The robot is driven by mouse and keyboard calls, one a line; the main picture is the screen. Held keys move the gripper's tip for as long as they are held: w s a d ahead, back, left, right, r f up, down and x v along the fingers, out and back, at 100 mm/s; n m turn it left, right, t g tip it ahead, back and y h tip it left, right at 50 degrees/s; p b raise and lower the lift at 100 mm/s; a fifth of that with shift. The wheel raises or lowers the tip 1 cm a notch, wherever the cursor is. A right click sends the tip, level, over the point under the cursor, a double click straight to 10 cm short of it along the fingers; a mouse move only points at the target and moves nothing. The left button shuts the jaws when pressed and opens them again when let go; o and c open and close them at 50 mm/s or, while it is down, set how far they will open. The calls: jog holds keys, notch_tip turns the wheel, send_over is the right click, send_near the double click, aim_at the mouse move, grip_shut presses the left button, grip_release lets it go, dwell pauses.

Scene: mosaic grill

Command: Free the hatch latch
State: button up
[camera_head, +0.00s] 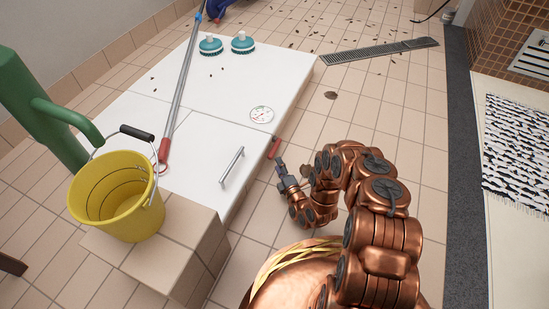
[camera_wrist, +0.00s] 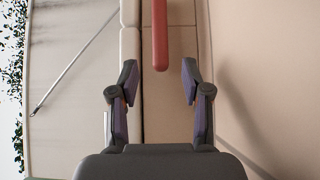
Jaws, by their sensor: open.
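A red latch lever (camera_head: 275,147) sits at the front side edge of the white bench top, near the hatch panel (camera_head: 205,150). The panel carries a silver bar handle (camera_head: 231,165). My gripper (camera_head: 279,168) is beside the bench, just short of the lever. In the wrist view the red lever (camera_wrist: 160,38) hangs down from the top edge, ahead of my open gripper (camera_wrist: 159,78), roughly centred between the fingers. Its lower end is near the fingertip line. Nothing is clearly held. The lever's upper end is cut off in the wrist view.
A long pole (camera_head: 182,90) with a red end lies across the white top to the hatch. A yellow bucket (camera_head: 115,195) stands on the tiled step. Two teal brushes (camera_head: 226,44) and a round dial (camera_head: 262,115) are on the bench. Tiled floor (camera_head: 400,120) is open right of it.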

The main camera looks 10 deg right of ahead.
aim_at(274, 155)
jog(key=shift+w+a+b, duration=0.25)
jog(key=shift+w+b, duration=0.15)
jog(key=shift+w, duration=1.05)
jog(key=shift+w+a+b, duration=0.2)
jog(key=shift+w+b, duration=0.15)
jog(key=shift+w, duration=1.05)
grip_shut()
